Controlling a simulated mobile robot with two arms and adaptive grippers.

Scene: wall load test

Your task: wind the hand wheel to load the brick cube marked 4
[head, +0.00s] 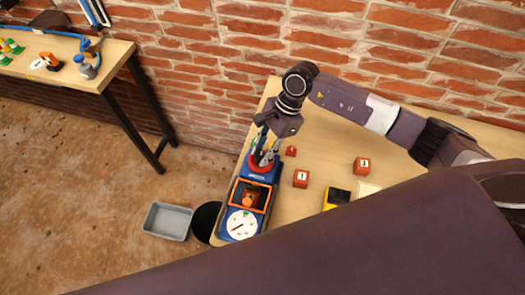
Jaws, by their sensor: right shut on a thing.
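A blue test machine (227,213) stands at the left end of the table. It has an orange frame, a white dial (242,225) with a dark pointer at its front and a red hand wheel (259,164) at its back. An orange-red cube (247,201) sits inside the frame; I cannot read a number on it. My right gripper (266,158) reaches down from above and is shut on the hand wheel, partly hiding it. My left gripper is not in view.
Red cubes stand on the table (325,215): a near one (301,178), a right one (362,165) and a small back one (291,151). A yellow-black item (337,198) lies nearby. A grey tray (167,221) is on the floor. Another bench (60,76) stands left.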

